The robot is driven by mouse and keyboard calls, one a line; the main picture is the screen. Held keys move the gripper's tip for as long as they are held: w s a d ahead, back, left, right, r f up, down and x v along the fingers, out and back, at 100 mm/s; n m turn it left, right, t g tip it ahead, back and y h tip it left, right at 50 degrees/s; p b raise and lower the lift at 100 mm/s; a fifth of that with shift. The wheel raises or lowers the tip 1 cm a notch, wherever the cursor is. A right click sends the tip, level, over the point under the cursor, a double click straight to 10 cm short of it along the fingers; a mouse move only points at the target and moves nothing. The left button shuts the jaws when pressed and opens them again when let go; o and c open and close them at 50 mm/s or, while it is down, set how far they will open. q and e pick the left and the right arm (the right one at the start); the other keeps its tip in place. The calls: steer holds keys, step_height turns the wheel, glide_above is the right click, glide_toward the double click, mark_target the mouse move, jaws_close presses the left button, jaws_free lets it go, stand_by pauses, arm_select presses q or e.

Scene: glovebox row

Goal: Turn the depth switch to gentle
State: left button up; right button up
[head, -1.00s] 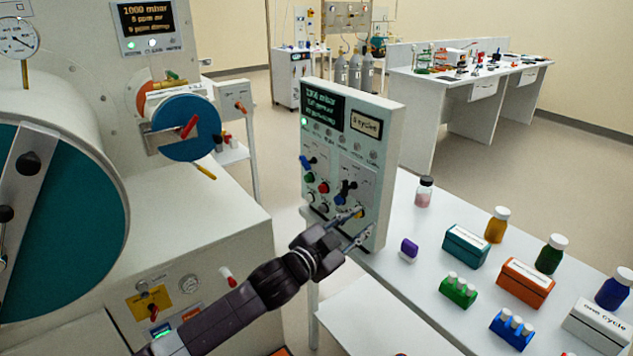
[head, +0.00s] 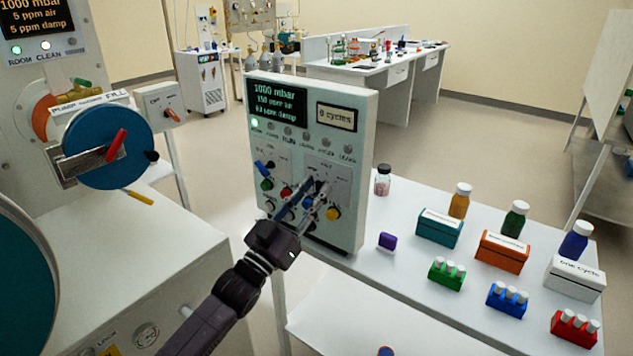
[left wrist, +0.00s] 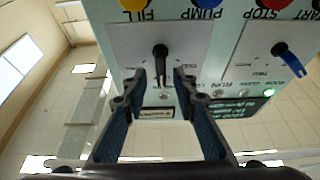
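The upright control panel (head: 356,140) stands on the white bench and carries two rotary switches. One has a blue handle (head: 264,168); it also shows in the left wrist view (left wrist: 290,60). The other has a black handle (left wrist: 161,58), pointing along the panel's vertical in the inverted left wrist view. Their small labels are too small to read, so I cannot tell for certain which is depth. My left gripper (head: 315,187) is open in front of the black handle, its fingertips on either side of it; contact is not clear. My right gripper is not in view.
Push buttons, including a yellow one (head: 333,214), sit just below the black switch. A purple block (head: 387,241), a small bottle (head: 382,180) and several boxes and vials stand on the bench right of the panel. The glovebox (head: 225,235) is at left.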

arm_select(q)
steer(key=shift+x, duration=0.85)
steer(key=shift+w, duration=0.15)
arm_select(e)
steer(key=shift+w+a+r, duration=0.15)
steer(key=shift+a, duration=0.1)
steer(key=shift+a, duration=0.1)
arm_select(q)
jaws_close()
steer(key=shift+w+a+r+n+t+y+p, duration=0.1)
steer(key=shift+n+t+y+p, duration=0.55)
steer(key=shift+n, duration=1.15)
steer(key=shift+a+n+y, duration=0.15)
steer(key=shift+n+y, duration=0.4)
steer(key=shift+n, duration=0.25)
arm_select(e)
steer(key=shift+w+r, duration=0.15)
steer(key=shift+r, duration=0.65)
